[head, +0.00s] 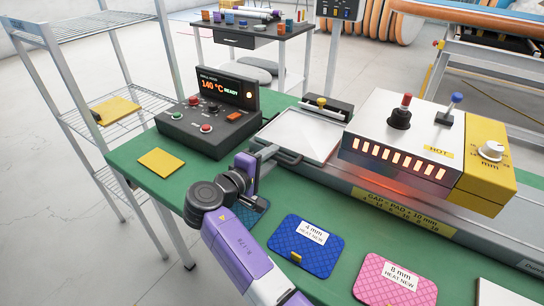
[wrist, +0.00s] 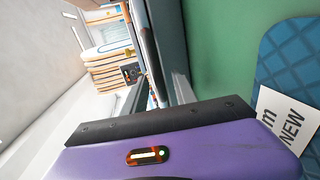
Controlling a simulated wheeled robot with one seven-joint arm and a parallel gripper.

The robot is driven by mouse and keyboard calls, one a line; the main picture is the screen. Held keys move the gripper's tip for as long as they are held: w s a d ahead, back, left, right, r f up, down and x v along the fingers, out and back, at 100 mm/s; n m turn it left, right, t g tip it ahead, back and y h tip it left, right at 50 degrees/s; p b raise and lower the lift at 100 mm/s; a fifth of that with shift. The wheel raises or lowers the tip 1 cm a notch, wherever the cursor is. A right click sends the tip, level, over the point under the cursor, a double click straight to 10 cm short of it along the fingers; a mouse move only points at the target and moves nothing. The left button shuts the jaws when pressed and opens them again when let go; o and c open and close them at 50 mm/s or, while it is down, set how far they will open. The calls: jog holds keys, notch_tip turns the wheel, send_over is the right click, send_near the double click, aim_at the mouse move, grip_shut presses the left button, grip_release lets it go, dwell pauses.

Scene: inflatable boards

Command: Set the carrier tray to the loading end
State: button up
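The carrier tray (head: 298,137) is a flat, pale metal plate on the grey rail, left of the white heater unit. A dark bar with a yellow knob (head: 321,102) stands at its far edge. A grey handle (head: 289,158) is at its near edge. My gripper (head: 268,155) is beside this handle, low over the green bench. In the wrist view my gripper's fingers (wrist: 158,92) stand apart, with a grey edge, probably the tray or its handle, showing between or just beyond them. I cannot tell whether they touch it.
The heater unit (head: 400,135) glows at its front and is labelled HOT. A control box (head: 208,125) reads 140 °C READY. A yellow pad (head: 161,162), a blue pad (head: 305,247) and a pink pad (head: 395,280) lie on the green bench (head: 140,150). A wire shelf (head: 110,120) stands left.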

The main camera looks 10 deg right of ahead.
jog(key=v, duration=0.6)
jog(key=shift+s+a, duration=0.15)
jog(key=shift+a, duration=0.05)
